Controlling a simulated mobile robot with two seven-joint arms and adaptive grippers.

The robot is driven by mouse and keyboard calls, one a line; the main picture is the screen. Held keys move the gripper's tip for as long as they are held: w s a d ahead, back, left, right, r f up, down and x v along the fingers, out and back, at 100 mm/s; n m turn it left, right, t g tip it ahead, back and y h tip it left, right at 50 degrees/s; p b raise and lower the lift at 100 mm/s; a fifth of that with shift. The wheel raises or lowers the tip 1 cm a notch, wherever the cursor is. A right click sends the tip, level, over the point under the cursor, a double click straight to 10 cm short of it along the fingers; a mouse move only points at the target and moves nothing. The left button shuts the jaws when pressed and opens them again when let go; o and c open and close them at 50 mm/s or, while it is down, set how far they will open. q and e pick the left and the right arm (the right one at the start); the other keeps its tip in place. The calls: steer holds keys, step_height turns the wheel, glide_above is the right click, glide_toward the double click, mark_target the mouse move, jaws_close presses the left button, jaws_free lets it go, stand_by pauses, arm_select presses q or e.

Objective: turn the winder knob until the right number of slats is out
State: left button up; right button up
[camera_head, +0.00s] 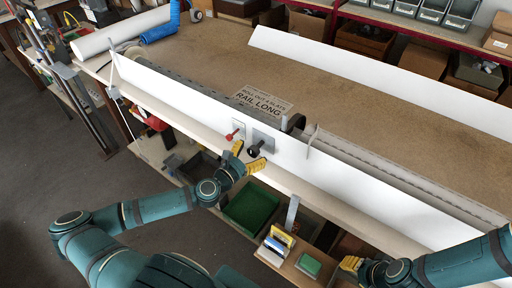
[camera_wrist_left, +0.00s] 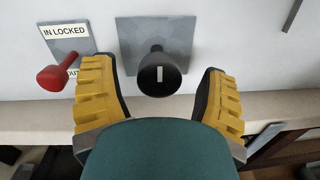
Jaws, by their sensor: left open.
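The black winder knob (camera_head: 255,149) sits on a grey square plate on the white front panel (camera_head: 190,105). In the left wrist view the knob (camera_wrist_left: 158,74) faces me, a white mark upright on its face. My left gripper (camera_head: 247,157) is open, its yellow fingers on either side of the knob, apart from it. A red lever (camera_wrist_left: 54,77) left of it has a plate reading "IN LOCKED", with "OUT" partly hidden below. Grey slatted profile (camera_head: 400,174) lies behind the panel. My right gripper (camera_head: 350,265) is at the lower right; its opening is unclear.
A sign (camera_head: 262,102) on the brown bench top (camera_head: 345,97) reads "ROLL OUT", a hard-to-read number, "SLATS" and "RAIL LONG". A second white board (camera_head: 380,75) stands farther back. Below the bench are a green bin (camera_head: 250,207) and a shelf with small boxes.

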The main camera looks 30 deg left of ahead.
arm_select(q)
steer(key=shift+w+d, duration=0.15)
steer(key=shift+w, duration=1.1)
steer(key=c, duration=1.3)
steer(key=shift+o, duration=0.2)
